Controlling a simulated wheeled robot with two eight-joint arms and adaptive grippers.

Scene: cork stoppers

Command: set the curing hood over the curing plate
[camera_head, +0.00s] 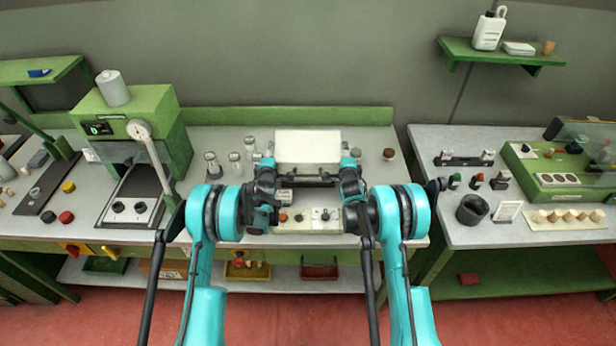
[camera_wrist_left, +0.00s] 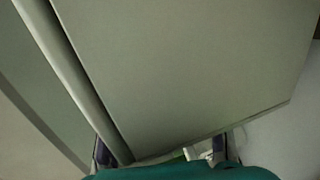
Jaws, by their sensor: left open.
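The curing hood appears to be the pale box (camera_head: 308,147) at the back of the middle bench in the head view. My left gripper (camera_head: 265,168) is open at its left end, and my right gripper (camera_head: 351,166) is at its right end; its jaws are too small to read. In the left wrist view a large flat grey-green surface (camera_wrist_left: 190,70), likely the hood, fills most of the picture, with the left fingertips (camera_wrist_left: 160,152) at its lower edge. A low unit with knobs (camera_head: 305,221), likely the curing plate, lies in front of the hood, partly hidden by my arms.
Several small bottles (camera_head: 235,163) stand left of the hood. A dark stopper-like piece (camera_head: 388,154) lies to the right. A green press (camera_head: 145,130) stands on the left, and another bench (camera_head: 430,215) is on the right. Some bare bench shows beside my right arm.

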